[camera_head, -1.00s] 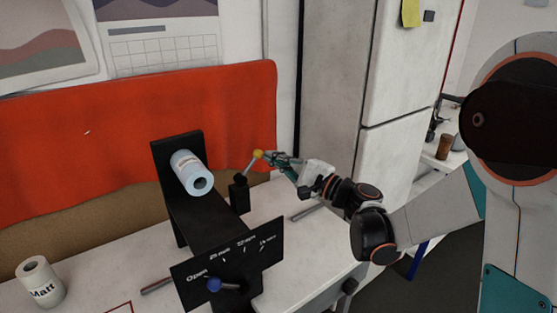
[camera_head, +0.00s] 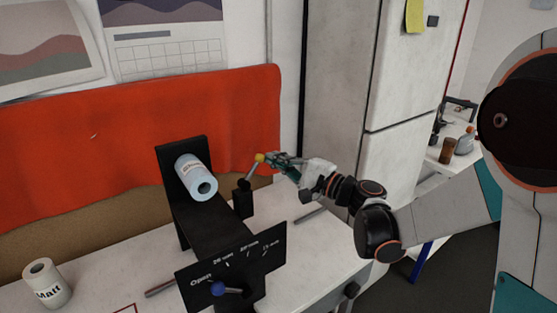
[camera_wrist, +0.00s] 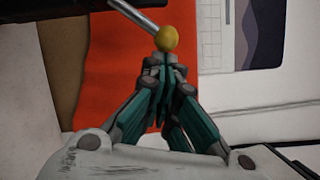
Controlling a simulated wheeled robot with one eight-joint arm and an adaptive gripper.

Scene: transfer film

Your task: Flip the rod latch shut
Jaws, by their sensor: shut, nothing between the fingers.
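The rod latch is a thin metal rod with a yellow ball end (camera_head: 260,158), rising from a small black block (camera_head: 243,200) on the right side of the black stand. The rod leans up and to the right. My gripper (camera_head: 277,160) is at the ball's right side, with its fingers closed together. In the wrist view, the yellow ball (camera_wrist: 166,38) sits just past the shut fingertips (camera_wrist: 160,62), and the rod runs up and left from it. The ball is not between the fingers. I cannot tell whether the tips touch it.
The black stand (camera_head: 212,230) holds a pale blue roll (camera_head: 196,176) and has a front plate with a blue-knobbed lever (camera_head: 218,288) near "Open". A white roll (camera_head: 47,283) stands at left. An orange sheet (camera_head: 120,150) hangs behind. Grey cabinet doors (camera_head: 412,80) stand behind my arm.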

